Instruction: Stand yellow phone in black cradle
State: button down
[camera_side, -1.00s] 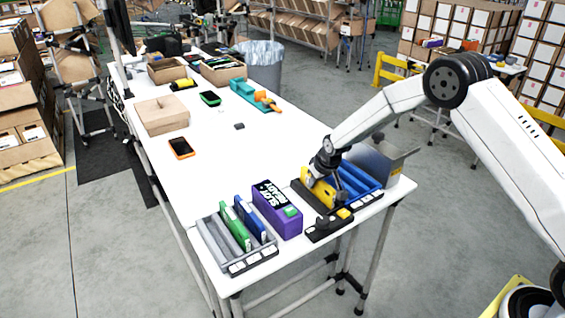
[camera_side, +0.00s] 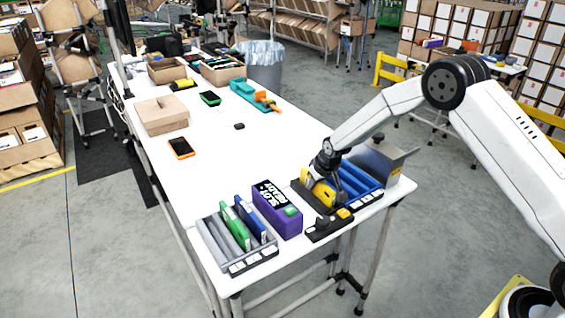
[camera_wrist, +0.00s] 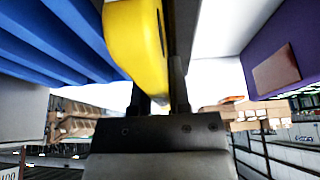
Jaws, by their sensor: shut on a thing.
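The yellow phone (camera_side: 324,194) is in my gripper (camera_side: 323,180), upright and a little tilted, at the black cradle (camera_side: 307,198) near the front right of the table. Its lower end is at the cradle; I cannot tell whether it rests in the slot. In the wrist view the yellow phone (camera_wrist: 140,45) fills the upper middle, with my gripper (camera_wrist: 165,95) shut on it and one dark finger along its right side. The cradle is not clear in the wrist view.
A blue slotted rack (camera_side: 358,182) stands close on the right, with a grey metal bin (camera_side: 385,160) behind it. A purple box (camera_side: 277,209) stands on the left, then a grey rack (camera_side: 222,240) holding green and blue items.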

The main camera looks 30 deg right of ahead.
jog(key=c, duration=0.5)
grip_release()
jog(key=shift+v, duration=3.9)
jog(key=shift+r, duration=0.1)
notch_tip(320, 180, up, 7)
jog(key=shift+s, duration=0.1)
